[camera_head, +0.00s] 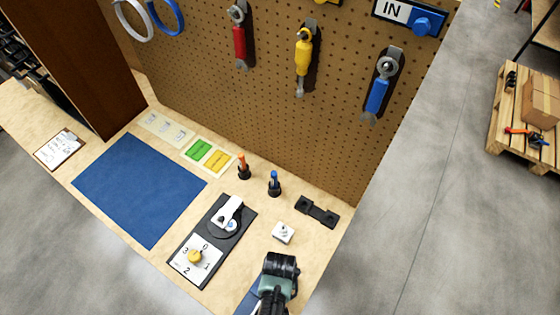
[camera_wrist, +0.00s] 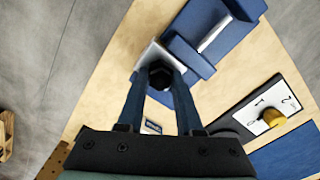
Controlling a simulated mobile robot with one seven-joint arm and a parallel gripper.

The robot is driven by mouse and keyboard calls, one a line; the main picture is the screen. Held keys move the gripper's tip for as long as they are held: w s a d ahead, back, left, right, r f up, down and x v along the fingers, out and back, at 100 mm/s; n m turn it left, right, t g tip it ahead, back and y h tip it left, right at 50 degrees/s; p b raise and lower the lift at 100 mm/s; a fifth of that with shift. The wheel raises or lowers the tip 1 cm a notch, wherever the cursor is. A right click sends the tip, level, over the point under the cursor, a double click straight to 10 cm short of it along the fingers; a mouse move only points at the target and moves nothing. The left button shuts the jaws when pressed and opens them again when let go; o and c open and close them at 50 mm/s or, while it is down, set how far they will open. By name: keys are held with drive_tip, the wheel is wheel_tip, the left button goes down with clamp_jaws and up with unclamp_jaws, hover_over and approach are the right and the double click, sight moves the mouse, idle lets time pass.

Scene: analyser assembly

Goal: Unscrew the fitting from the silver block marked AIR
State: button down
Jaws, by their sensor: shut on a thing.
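My gripper (camera_head: 279,268) is low over the near right part of the bench. In the wrist view its two long blue fingers (camera_wrist: 160,80) are closed on a dark round fitting (camera_wrist: 160,74). The fitting sits at a silver block (camera_wrist: 149,54), partly hidden behind it and the fingertips. I cannot read a mark on this block. In the head view my gripper and arm hide the fitting and this block. A blue fixture (camera_wrist: 190,55) adjoins the block in the wrist view. I cannot tell whether the fitting is turned or loose.
A small white block (camera_head: 283,233) stands just behind my gripper. A dark panel with a numbered dial (camera_head: 194,256) lies to the left. A black bracket (camera_head: 317,212) and two upright tools (camera_head: 274,185) stand before the pegboard (camera_head: 270,110). A blue mat (camera_head: 140,188) lies left.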

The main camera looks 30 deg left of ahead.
drive_tip(key=n, duration=0.4)
drive_tip(key=shift+s+p, duration=0.1)
drive_tip(key=shift+p, duration=0.25)
unclamp_jaws()
idle(0.4)
drive_tip(key=shift+r, duration=0.1)
wheel_tip(320, 180, up, 5)
drive_tip(key=p, duration=0.5)
idle(0.4)
